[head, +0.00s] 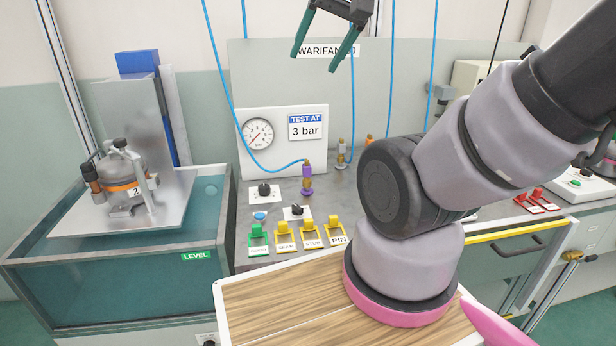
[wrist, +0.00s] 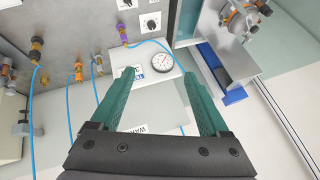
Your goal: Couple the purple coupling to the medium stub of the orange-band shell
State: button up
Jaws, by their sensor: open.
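The purple coupling (head: 307,184) stands upright on the bench below the gauge panel, with a brass top and a blue hose attached. It also shows in the wrist view (wrist: 124,38). The orange-band shell (head: 122,172) is a grey vessel marked 2, clamped on a metal plate above the water tank at left. A dark, copper-coloured fitting (head: 91,178) sits on its left side; I cannot tell which stub is the medium one. The shell is partly in the wrist view (wrist: 240,18). My gripper (head: 316,60) is open and empty, high above the bench, apart from coupling and shell.
The water tank (head: 130,285) has a raised rim. Other brass-topped couplings (head: 341,155) stand right of the purple one, and blue hoses hang across the back panel. Green and yellow labelled switches (head: 285,236) line the bench front. A wooden board (head: 280,305) lies nearest.

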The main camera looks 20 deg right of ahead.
jog(key=shift+c, duration=0.4)
jog(key=n+g+h, duration=0.2)
jog(key=n+g, duration=0.5)
jog(key=n, duration=1.3)
send_over(307, 174)
jog(key=w, duration=0.1)
jog(key=f, duration=2.8)
jog(key=shift+w+d+f, duration=0.15)
jog(key=shift+d+f, duration=0.05)
jog(key=shift+f, duration=0.1)
notch_tip(307, 174, down, 11)
jog(key=shift+f, duration=0.1)
